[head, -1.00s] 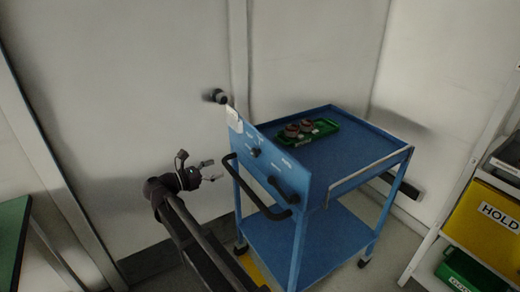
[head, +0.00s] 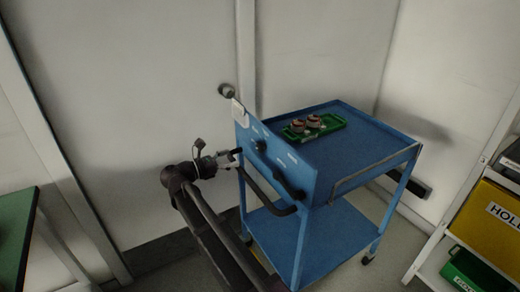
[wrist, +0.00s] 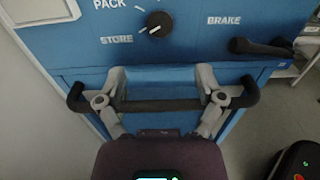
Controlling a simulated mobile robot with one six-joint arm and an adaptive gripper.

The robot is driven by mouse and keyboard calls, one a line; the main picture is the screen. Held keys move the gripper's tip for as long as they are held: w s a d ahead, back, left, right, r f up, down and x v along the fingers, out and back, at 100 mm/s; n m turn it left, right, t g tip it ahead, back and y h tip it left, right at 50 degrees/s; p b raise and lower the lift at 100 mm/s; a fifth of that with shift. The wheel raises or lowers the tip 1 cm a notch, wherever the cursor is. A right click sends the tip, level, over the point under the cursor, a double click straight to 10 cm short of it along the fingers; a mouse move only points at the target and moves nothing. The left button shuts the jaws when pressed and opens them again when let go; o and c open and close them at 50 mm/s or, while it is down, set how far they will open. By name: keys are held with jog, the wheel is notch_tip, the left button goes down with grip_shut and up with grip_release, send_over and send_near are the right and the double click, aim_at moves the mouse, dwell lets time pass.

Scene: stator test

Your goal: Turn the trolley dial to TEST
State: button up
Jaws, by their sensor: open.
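The trolley dial (wrist: 157,24) is a black round knob on the upright blue panel of the trolley (head: 365,142). In the wrist view its white mark points to the lower left, toward the word STORE; PACK is printed above left. TEST is not readable here. The dial also shows in the head view (head: 260,145). My gripper (wrist: 160,72) is open and empty, with its fingers spread wide, below the dial and apart from it. In the head view my gripper (head: 237,157) is close in front of the panel, left of the dial.
A black push handle (wrist: 160,105) crosses the wrist view at my fingers; contact cannot be told. A black lever (wrist: 262,47) sits under BRAKE on the right. A green tray (head: 333,122) with copper-coloured parts lies on the trolley top. A shelf with a yellow HOLD bin (head: 490,212) stands right.

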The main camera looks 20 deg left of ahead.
aim_at(258, 149)
jog(key=x, duration=1)
jog(key=shift+w+d, duration=0.15)
jog(key=shift+d, duration=0.05)
jog(key=c, duration=1.1)
